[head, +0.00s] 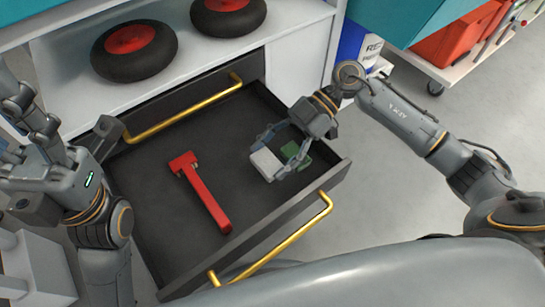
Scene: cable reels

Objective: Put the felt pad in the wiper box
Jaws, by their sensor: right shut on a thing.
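My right gripper (278,154) reaches down into the open dark drawer from the right. It is shut on a pale grey-white block (265,164), which looks like the felt pad, near the drawer's right end. A small green thing (300,154) shows just right of the block, partly hidden behind a finger; I cannot tell what it is. My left gripper (22,135) is at the left edge, outside the drawer; its fingers look spread and empty. I cannot make out a wiper box for certain.
The drawer (155,195) holds a red hammer-shaped tool (204,192) left of my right gripper. Gold handles (290,240) run along its front. Two black wheels with red hubs (134,50) lie on the shelf above. A wheeled trolley (440,70) stands at the upper right.

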